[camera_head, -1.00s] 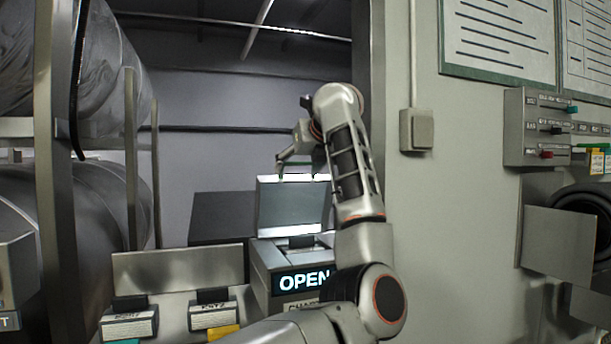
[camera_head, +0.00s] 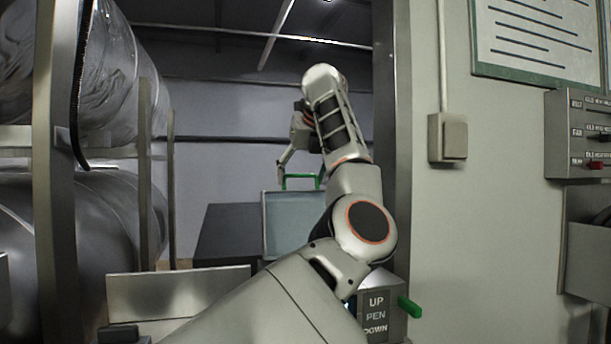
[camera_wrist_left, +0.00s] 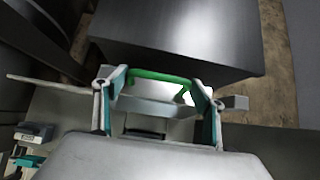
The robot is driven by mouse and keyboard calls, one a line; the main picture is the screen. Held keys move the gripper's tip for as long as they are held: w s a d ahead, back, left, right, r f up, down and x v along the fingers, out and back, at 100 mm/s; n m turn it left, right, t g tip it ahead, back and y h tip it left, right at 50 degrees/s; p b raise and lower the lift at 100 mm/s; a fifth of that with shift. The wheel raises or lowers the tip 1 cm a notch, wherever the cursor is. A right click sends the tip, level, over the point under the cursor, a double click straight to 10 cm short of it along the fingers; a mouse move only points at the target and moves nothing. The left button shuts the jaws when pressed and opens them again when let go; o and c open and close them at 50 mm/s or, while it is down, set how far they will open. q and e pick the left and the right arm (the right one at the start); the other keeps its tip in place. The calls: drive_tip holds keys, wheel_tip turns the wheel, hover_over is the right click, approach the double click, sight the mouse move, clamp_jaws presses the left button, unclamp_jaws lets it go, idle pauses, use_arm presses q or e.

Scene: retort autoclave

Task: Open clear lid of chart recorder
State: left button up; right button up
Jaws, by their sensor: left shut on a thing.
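The chart recorder's clear lid (camera_head: 283,225) stands raised, roughly upright, in the head view, with a green handle (camera_head: 300,178) along its top. My left gripper (camera_head: 302,176) is at this handle, shut on it; one finger shows at its left end and my arm hides part of the other side. In the left wrist view the green handle (camera_wrist_left: 158,78) lies between the two teal-padded fingers of my left gripper (camera_wrist_left: 160,95). My left arm covers most of the recorder body and the lid's lower right part. My right gripper is not in view.
A box marked UP, PEN, DOWN (camera_head: 376,314) with a green lever (camera_head: 410,306) stands right of my forearm. A dark box (camera_head: 227,232) is behind the lid. A metal post (camera_head: 57,200) and large cylinders (camera_head: 105,225) stand left; a grey wall (camera_head: 480,220) is right.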

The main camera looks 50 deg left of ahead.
use_arm(q)
drive_tip(key=shift+w+r, duration=0.1)
idle(0.3)
drive_tip(key=o, duration=1.3)
drive_tip(key=v, duration=1.2)
drive_tip(key=shift+d+r, duration=0.1)
drive_tip(key=shift+d, duration=0.05)
